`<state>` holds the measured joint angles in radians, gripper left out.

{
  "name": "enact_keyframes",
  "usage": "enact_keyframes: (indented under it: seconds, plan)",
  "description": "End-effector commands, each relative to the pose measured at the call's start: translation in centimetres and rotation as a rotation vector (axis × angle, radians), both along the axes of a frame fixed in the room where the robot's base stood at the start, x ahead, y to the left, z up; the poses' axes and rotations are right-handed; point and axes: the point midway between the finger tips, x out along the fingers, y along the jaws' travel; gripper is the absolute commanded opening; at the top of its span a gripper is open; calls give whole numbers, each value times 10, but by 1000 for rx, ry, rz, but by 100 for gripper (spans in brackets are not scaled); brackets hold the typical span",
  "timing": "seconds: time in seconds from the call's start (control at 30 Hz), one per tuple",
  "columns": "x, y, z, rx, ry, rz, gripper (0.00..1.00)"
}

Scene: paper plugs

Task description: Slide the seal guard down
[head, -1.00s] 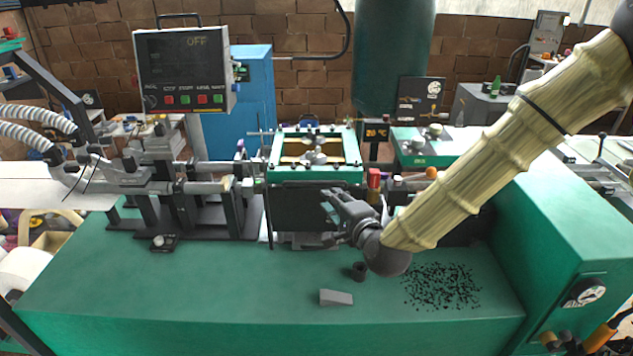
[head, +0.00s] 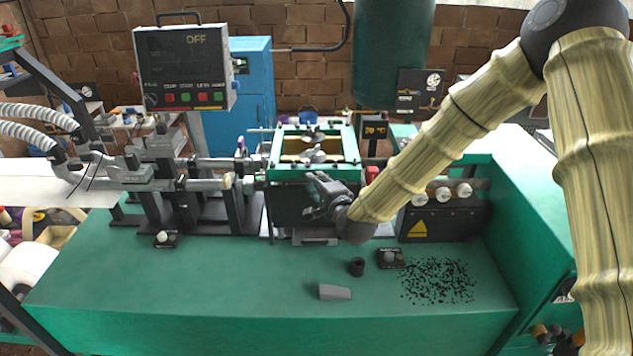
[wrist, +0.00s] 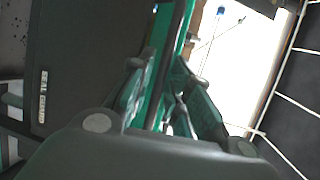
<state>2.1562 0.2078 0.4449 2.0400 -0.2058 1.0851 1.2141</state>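The seal guard (head: 288,208) is a dark panel on the front of the green-framed machine (head: 283,176), below its green rim. In the wrist view the panel (wrist: 75,50) fills the left side and bears the words SEAL GUARD. My gripper (head: 316,184) is in front of the guard's upper right part, near the green rim. In the wrist view its two fingers (wrist: 160,85) are apart, with a green edge and a dark strip showing between them. Contact with the guard cannot be told. My gripper and forearm hide the guard's right side.
A control panel (head: 187,65) at the upper left reads OFF. A grey wedge (head: 335,292), a small black cylinder (head: 357,266) and scattered black bits (head: 438,281) lie on the green bench (head: 200,285). A box with a yellow warning triangle (head: 440,224) stands right of my gripper.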

Motion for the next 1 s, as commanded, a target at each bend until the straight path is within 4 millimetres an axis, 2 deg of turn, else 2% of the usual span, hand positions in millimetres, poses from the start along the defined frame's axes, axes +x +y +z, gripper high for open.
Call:
enact_keyframes:
  seconds: [0.2, 0.3, 0.67, 1.0]
  plan:
    - [0, 0, 0, 0, 0, 0, 18]
    - [0, 0, 0, 0, 0, 0, 0]
    - [0, 0, -4, 1, 0, 0, 0]
    - [0, 0, -38, 2, 2, 0, 0]
